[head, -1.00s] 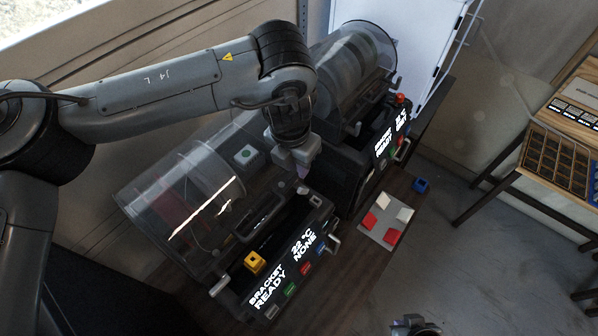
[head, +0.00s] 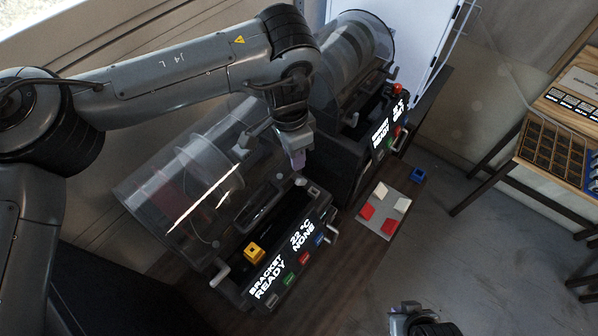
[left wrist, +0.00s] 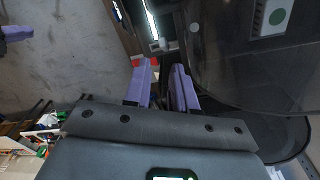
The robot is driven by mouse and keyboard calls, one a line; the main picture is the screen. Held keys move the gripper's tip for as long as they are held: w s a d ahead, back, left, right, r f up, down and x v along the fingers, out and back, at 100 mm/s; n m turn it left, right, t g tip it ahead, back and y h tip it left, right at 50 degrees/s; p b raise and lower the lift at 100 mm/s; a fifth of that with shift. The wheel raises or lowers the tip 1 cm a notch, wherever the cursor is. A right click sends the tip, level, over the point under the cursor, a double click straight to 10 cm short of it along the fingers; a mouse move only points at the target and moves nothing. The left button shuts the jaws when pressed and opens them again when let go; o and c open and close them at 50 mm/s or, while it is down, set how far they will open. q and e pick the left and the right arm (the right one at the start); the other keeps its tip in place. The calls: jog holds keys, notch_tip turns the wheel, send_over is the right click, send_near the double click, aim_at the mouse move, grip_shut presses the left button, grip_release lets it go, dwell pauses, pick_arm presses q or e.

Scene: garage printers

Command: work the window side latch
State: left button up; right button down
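The near-left printer (head: 262,285) has a clear drum-shaped lid (head: 185,195) with a dark handle. Its panel reads "BRACKET READY" and "22 °C NONE". Pale levers stand at its front left corner (head: 220,277) and front right corner (head: 332,233); I cannot tell which part is the window side latch. My left gripper (head: 298,161) hangs above this printer's back right corner, beside the second printer. In the left wrist view its purple fingers (left wrist: 162,85) are apart with nothing seen between them. My right gripper (head: 412,318) shows only partly at the bottom edge.
The second printer (head: 352,155) has a clear lid and a red knob (head: 394,88). A yellow block (head: 254,252) sits inside the near-left printer. A pale plate (head: 385,222) with red and white pieces and a blue block (head: 417,174) lie to the right. A wooden rack stands far right.

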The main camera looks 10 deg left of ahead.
aim_at(299, 179)
pick_arm(q)
jog(key=f+n+p, duration=0.1)
jog(key=f, duration=0.2)
jog(key=f+n+p, duration=0.1)
jog(key=f+n, duration=0.1)
jog(key=f, duration=0.1)
jog(key=w+d+f+n+p, duration=0.1)
jog(key=f+n, duration=0.1)
jog(key=f, duration=0.1)
jog(key=shift+f+y, duration=0.35)
jog(key=shift+y, duration=0.05)
jog(key=shift+c, duration=0.4)
grip_shut()
